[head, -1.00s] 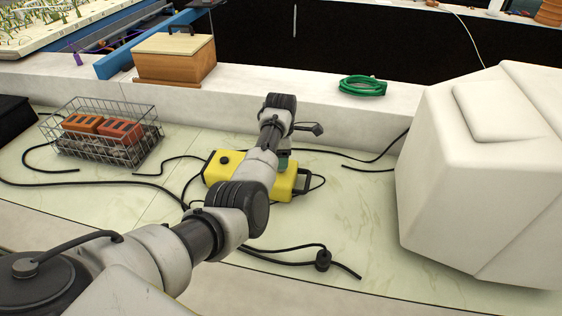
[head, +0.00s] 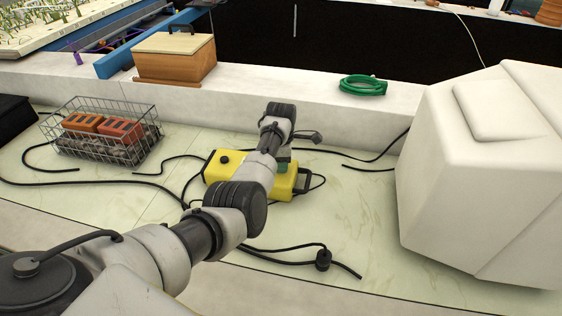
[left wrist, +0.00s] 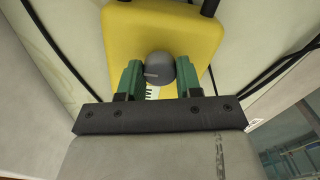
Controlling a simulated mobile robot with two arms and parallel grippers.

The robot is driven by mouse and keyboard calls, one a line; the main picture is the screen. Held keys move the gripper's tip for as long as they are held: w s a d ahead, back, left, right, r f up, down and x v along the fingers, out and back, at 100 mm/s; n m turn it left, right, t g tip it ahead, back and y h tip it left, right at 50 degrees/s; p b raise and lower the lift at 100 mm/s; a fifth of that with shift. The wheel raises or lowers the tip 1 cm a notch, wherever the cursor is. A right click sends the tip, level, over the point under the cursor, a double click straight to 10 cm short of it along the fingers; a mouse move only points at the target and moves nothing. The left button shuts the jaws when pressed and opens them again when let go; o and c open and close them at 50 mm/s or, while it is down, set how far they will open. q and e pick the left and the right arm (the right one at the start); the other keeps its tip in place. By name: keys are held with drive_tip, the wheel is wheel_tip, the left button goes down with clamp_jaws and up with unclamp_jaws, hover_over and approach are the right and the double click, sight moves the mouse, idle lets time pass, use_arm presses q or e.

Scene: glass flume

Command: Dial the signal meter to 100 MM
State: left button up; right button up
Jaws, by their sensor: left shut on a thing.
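The yellow signal meter (head: 222,172) lies on the pale bench in the middle of the head view, with a black knob or cap at its left end and a dark handle at its right end. My left gripper (head: 284,159) is over the right part of the meter, mostly hidden by my arm. In the left wrist view, the green fingers of my left gripper (left wrist: 158,80) are shut on the dark grey dial knob (left wrist: 158,66), one on each side. A white scale with black marks (left wrist: 152,93) shows partly below the knob. Its reading cannot be made out. My right gripper is not in view.
A wire basket (head: 105,147) with orange boxes (head: 102,127) stands at the left. A wooden box (head: 175,60) and a green coil (head: 362,86) sit on the back ledge. A large white block (head: 480,180) fills the right. Black cables (head: 290,247) lie around the meter.

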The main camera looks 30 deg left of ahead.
use_arm(q)
drive_tip(key=shift+r, duration=0.1)
drive_tip(key=shift+m+p, duration=0.65)
drive_tip(key=shift+m, duration=0.35)
drive_tip(key=shift+r+m+p, duration=0.1)
drive_tip(key=shift+m+p, duration=0.55)
drive_tip(key=shift+m, duration=0.55)
drive_tip(key=m+p, duration=0.1)
drive_tip(key=m, duration=0.1)
drive_tip(key=shift+m, duration=0.4)
drive_tip(key=m, duration=0.3)
drive_tip(key=shift+m+p, duration=0.35)
drive_tip(key=shift+m, duration=0.05)
drive_tip(key=m, duration=0.6)
drive_tip(key=shift+p, duration=0.4)
drive_tip(key=m, duration=0.3)
drive_tip(key=shift+w+m, duration=0.1)
drive_tip(key=shift+m, duration=1.8)
